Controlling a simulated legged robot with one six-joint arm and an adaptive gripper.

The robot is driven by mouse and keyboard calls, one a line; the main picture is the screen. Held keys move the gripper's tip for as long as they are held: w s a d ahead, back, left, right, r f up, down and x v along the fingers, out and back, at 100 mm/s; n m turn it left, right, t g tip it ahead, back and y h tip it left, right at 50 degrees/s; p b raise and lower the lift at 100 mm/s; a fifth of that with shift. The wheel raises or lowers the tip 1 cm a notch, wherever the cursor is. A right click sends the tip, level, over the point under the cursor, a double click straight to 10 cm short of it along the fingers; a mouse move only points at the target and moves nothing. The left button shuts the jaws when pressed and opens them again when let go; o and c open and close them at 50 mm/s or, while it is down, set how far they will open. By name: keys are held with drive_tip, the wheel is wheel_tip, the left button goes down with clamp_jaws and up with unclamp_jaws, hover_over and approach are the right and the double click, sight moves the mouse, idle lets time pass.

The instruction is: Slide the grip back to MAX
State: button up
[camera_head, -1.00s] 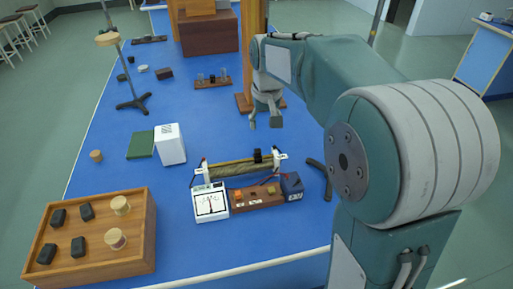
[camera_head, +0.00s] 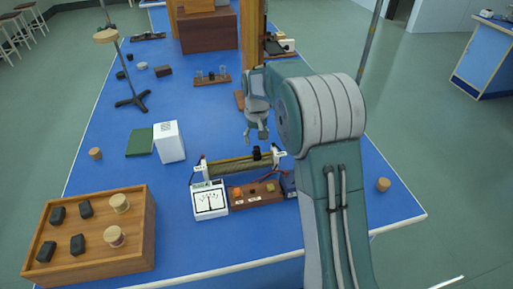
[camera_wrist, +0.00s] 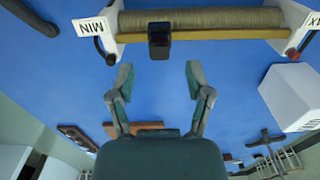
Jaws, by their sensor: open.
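The grip is a black block (camera_head: 257,153) on a wire-wound rheostat (camera_head: 228,168), near its right end in the head view. In the wrist view, the grip (camera_wrist: 159,40) sits on the bar in front of the coil, closer to the end labelled MIN (camera_wrist: 110,28). The far end bears a label cut off by the frame edge (camera_wrist: 312,22). My gripper (camera_wrist: 158,78) is open and empty, its fingers apart, with the grip lined up between and beyond them. They do not appear to touch it. In the head view my gripper (camera_head: 257,138) is just behind the grip.
A meter (camera_head: 209,200) and a wooden block with parts (camera_head: 255,194) stand in front of the rheostat. A white box (camera_head: 169,142) stands to its left, and a wooden tray (camera_head: 147,215) at front left.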

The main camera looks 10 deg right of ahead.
sight(256, 147)
drive_tip(key=shift+f, duration=2.2)
clamp_jaws()
drive_tip(key=shift+a, duration=0.1)
